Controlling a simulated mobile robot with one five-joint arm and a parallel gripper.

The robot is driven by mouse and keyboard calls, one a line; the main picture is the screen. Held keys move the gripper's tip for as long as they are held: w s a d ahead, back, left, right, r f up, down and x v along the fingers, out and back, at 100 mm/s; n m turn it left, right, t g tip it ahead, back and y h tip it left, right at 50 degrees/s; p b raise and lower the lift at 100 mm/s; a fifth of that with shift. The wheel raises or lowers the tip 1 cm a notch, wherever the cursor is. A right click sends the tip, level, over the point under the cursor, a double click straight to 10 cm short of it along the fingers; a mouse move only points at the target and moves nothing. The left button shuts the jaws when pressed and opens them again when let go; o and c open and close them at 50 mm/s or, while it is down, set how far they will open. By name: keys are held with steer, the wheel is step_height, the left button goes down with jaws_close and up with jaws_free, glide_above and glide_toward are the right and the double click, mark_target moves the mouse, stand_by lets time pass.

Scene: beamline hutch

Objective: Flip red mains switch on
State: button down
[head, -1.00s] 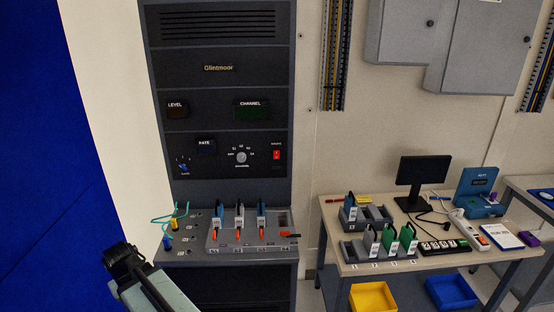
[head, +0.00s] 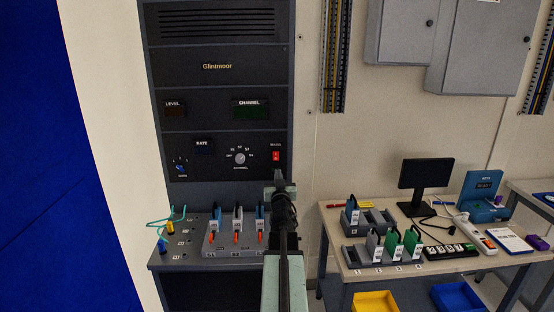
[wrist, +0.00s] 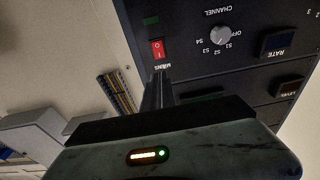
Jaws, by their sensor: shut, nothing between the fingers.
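The red mains switch (head: 276,156) is a small rocker under a white label on the right side of the dark rack panel. In the wrist view the red switch (wrist: 157,50) shows upside down, just beyond the fingertips. My gripper (head: 279,176) is just below the switch in the head view, with its fingers pointing toward the panel. In the wrist view my gripper (wrist: 158,74) is shut and empty, its tips close to the switch label. I cannot tell whether the fingertips touch the panel.
The channel knob (head: 240,158) is left of the switch, with a small blue knob (head: 181,168) farther left. Below, a sloped console (head: 220,250) holds several orange-handled levers. A cluttered table (head: 440,268) stands to the right.

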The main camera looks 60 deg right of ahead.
mark_target(276, 152)
steer(key=p+x, duration=0.1)
steer(key=x, duration=1.3)
steer(key=shift+p, duration=0.35)
steer(key=shift+w+d+r, duration=0.15)
steer(key=shift+d, duration=0.05)
steer(key=shift+a, duration=0.1)
steer(key=shift+s+a, duration=0.2)
steer(key=shift+a, duration=0.1)
steer(key=r+p+v, duration=0.2)
steer(key=r+v, duration=0.1)
steer(key=v, duration=1)
steer(key=shift+a+r, duration=0.1)
